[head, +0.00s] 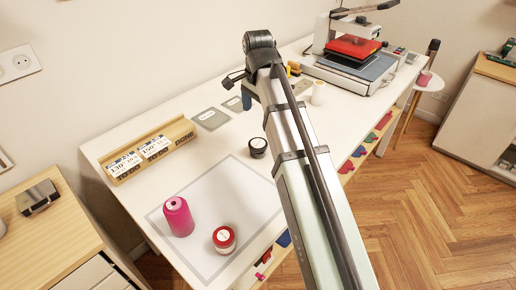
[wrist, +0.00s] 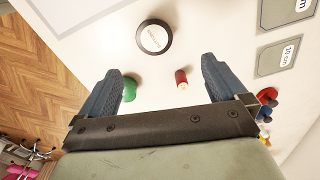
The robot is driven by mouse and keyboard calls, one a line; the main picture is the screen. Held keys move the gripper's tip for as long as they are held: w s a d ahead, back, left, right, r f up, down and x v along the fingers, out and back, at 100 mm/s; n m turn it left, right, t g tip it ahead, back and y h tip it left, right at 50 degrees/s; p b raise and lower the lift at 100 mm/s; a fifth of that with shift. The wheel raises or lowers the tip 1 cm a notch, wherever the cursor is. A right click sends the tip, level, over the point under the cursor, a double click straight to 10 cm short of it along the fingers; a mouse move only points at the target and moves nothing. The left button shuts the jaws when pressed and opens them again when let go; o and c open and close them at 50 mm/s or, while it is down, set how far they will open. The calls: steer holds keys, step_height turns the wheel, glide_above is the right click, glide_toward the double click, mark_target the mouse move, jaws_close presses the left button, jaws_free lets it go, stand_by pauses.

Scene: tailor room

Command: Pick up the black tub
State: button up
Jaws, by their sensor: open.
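The black tub (head: 258,147) is small and round, and stands on the white table beside my arm in the head view. In the wrist view the black tub (wrist: 154,37) is seen from above with a white label on its lid. It lies beyond my fingertips, near the top edge and roughly midway between them. My gripper (wrist: 162,68) is open, with its two blue fingers wide apart and nothing held. In the head view my arm hides most of the gripper; a bit of a blue finger shows.
In the wrist view a green spool (wrist: 130,89) and a red spool (wrist: 181,79) stand near the fingers. A heat press (head: 350,50) stands at the back.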

mark_target(258, 143)
steer(key=shift+s+f+m, duration=0.1)
steer(key=shift+f+m, duration=0.65)
steer(key=shift+f, duration=1.55)
steer(key=shift+s+f+m, duration=0.15)
steer(key=shift+f+m, duration=0.55)
steer(key=shift+f, duration=1.6)
steer(key=shift+s+f+m, duration=0.1)
steer(key=shift+f+m, duration=0.65)
steer(key=shift+f, duration=1.55)
steer(key=c, duration=1.1)
steer(key=shift+r, duration=0.15)
steer(key=shift+c, duration=0.2)
